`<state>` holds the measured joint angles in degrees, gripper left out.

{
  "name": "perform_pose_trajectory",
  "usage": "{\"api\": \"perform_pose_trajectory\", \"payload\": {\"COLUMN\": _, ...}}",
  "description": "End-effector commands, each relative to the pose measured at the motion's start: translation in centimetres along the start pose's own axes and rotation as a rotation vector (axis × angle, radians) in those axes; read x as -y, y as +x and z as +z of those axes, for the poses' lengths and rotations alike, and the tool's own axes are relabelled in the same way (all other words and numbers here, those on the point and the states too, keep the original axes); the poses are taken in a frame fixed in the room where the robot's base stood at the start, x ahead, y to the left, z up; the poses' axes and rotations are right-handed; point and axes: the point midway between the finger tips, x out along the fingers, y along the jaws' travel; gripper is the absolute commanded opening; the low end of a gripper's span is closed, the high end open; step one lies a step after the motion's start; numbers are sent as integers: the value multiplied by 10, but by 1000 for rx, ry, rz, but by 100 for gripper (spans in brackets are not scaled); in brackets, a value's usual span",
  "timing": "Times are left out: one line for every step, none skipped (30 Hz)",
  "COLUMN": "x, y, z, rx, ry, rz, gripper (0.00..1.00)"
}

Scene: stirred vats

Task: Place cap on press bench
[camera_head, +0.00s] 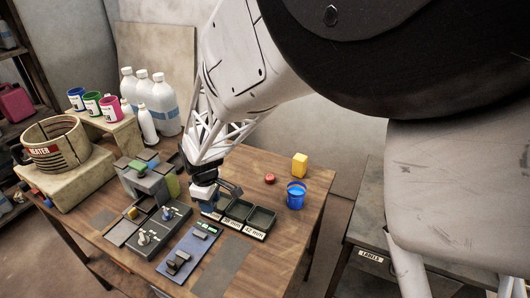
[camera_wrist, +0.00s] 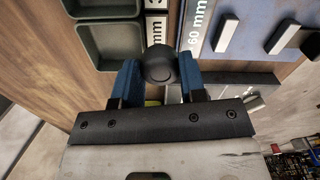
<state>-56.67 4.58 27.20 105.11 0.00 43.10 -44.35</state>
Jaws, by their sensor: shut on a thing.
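My gripper (camera_wrist: 160,80) has two blue fingers, shut on a dark grey round cap (camera_wrist: 159,62) held between their tips in the wrist view. In the head view my gripper (camera_head: 212,200) is low over the middle of the wooden table, left of the dark trays; the cap is not clear there. In the wrist view the cap is near the labelled edges of a tray and a blue plate; I cannot tell its height above the table. No label marks the press bench; a grey and green block assembly (camera_head: 146,182) stands left of my gripper.
Two dark green trays (camera_head: 262,219) with size labels lie right of my gripper. A blue plate (camera_head: 190,251) with grey fittings and a dark control box (camera_head: 158,228) are in front.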

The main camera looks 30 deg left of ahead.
Motion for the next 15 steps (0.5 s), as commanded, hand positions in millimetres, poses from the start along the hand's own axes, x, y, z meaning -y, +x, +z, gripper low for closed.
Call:
{"api": "perform_pose_trajectory", "payload": {"x": 0, "y": 0, "z": 0, "rx": 0, "ry": 0, "rz": 0, "gripper": 17}}
{"api": "perform_pose_trajectory", "payload": {"x": 0, "y": 0, "z": 0, "rx": 0, "ry": 0, "rz": 0, "gripper": 17}}
{"api": "perform_pose_trajectory", "payload": {"x": 0, "y": 0, "z": 0, "rx": 0, "ry": 0, "rz": 0, "gripper": 17}}
{"api": "perform_pose_trajectory", "payload": {"x": 0, "y": 0, "z": 0, "rx": 0, "ry": 0, "rz": 0, "gripper": 17}}
{"api": "perform_pose_trajectory", "payload": {"x": 0, "y": 0, "z": 0, "rx": 0, "ry": 0, "rz": 0, "gripper": 17}}
{"api": "perform_pose_trajectory", "payload": {"x": 0, "y": 0, "z": 0, "rx": 0, "ry": 0, "rz": 0, "gripper": 17}}
{"api": "perform_pose_trajectory", "payload": {"x": 0, "y": 0, "z": 0, "rx": 0, "ry": 0, "rz": 0, "gripper": 17}}
{"api": "perform_pose_trajectory", "payload": {"x": 0, "y": 0, "z": 0, "rx": 0, "ry": 0, "rz": 0, "gripper": 17}}
{"api": "perform_pose_trajectory", "payload": {"x": 0, "y": 0, "z": 0, "rx": 0, "ry": 0, "rz": 0, "gripper": 17}}
{"api": "perform_pose_trajectory", "payload": {"x": 0, "y": 0, "z": 0, "rx": 0, "ry": 0, "rz": 0, "gripper": 17}}
{"api": "perform_pose_trajectory", "payload": {"x": 0, "y": -1, "z": 0, "rx": 0, "ry": 0, "rz": 0, "gripper": 17}}
{"api": "perform_pose_trajectory", "payload": {"x": 0, "y": -2, "z": 0, "rx": 0, "ry": 0, "rz": 0, "gripper": 17}}
{"api": "perform_pose_trajectory", "payload": {"x": 0, "y": -4, "z": 0, "rx": 0, "ry": 0, "rz": 0, "gripper": 17}}
{"api": "perform_pose_trajectory", "payload": {"x": 0, "y": -6, "z": 0, "rx": 0, "ry": 0, "rz": 0, "gripper": 17}}
{"api": "perform_pose_trajectory", "payload": {"x": 0, "y": -9, "z": 0, "rx": 0, "ry": 0, "rz": 0, "gripper": 17}}
